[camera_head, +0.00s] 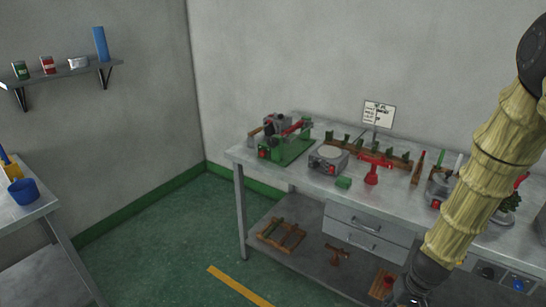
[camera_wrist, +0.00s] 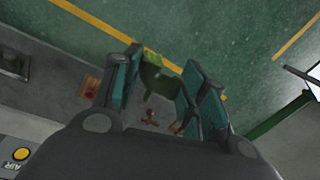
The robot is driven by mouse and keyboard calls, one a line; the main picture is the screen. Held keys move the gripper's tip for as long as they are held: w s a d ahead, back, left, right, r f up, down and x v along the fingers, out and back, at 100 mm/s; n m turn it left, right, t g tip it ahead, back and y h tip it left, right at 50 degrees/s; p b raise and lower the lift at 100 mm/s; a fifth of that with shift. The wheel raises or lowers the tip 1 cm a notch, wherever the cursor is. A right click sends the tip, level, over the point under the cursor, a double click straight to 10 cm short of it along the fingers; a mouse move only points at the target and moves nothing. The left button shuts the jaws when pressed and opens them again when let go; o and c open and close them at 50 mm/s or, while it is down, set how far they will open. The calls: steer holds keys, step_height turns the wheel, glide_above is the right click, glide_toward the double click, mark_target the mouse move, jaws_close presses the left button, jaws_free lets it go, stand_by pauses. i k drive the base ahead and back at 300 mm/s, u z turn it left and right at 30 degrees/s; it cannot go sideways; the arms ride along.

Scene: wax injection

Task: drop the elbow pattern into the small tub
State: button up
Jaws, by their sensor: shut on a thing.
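In the wrist view, my gripper (camera_wrist: 166,78) has its teal finger pads closed on a green piece, which I take to be the elbow pattern (camera_wrist: 156,76). Its lower part is partly hidden by the fingers and its full shape is hard to make out. In the head view, my arm hangs down at the right, and the held piece cannot be seen there. A small blue tub (camera_head: 23,192) stands on the left table, far across the room from my arm. Its inside is too small to read.
The main bench (camera_head: 240,152) carries a green machine (camera_head: 290,150), a grey hotplate-like device (camera_head: 328,160), a red stand (camera_head: 372,168) and a wooden rack. Wooden items lie on its lower shelf. The left table (camera_head: 12,215) has a yellow item behind the tub. Open green floor (camera_head: 165,245) lies between.

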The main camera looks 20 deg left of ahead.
mark_target(29, 200)
steer(key=u, duration=2.35)
steer(key=i, duration=1.3)
steer(key=u, duration=0.05)
